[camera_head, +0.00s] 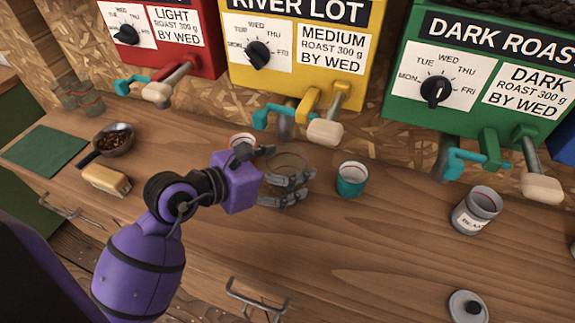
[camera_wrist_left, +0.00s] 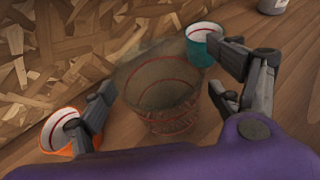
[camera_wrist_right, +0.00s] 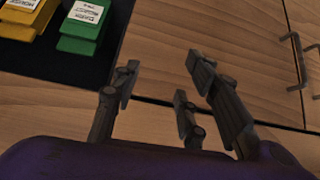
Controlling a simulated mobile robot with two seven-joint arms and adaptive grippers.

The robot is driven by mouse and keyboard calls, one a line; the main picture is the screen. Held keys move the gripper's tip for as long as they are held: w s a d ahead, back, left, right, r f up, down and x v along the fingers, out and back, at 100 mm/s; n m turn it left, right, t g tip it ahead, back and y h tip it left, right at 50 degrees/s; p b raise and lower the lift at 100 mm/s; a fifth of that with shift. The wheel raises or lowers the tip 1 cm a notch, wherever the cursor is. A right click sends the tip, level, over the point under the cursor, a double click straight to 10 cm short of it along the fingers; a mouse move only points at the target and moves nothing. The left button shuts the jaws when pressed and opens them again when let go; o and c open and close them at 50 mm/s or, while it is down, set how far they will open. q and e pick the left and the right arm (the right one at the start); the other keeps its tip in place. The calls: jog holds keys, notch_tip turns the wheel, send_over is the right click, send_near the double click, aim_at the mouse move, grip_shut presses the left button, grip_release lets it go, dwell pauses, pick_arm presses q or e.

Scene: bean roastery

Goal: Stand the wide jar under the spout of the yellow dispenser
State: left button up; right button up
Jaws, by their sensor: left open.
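The wide jar (camera_head: 288,160) is clear glass with a thin red line near its rim. It stands on the counter just in front of the yellow dispenser (camera_head: 295,75), slightly left of and below the dispenser's yellow spout (camera_head: 308,106). My left gripper (camera_head: 290,168) is open at the jar, partly hiding it. In the left wrist view the jar (camera_wrist_left: 160,105) is between the spread fingers, and I see no clear grip. My right gripper (camera_wrist_right: 158,80) is open and empty over a wooden front with handles; it is outside the head view.
An orange cup (camera_wrist_left: 62,133) is close to the left gripper's finger; a teal cup (camera_head: 352,180) stands right of the jar. A labelled tin (camera_head: 474,212) and lid (camera_head: 468,306) are further right. A pan of beans (camera_head: 112,138) and a brush (camera_head: 106,180) are left.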

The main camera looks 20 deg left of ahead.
pick_arm(q)
jog(key=p+v, duration=0.1)
jog(key=v, duration=0.9)
jog(key=shift+r, duration=0.1)
jog(key=shift+s+a, duration=0.35)
jog(key=shift+s, duration=0.1)
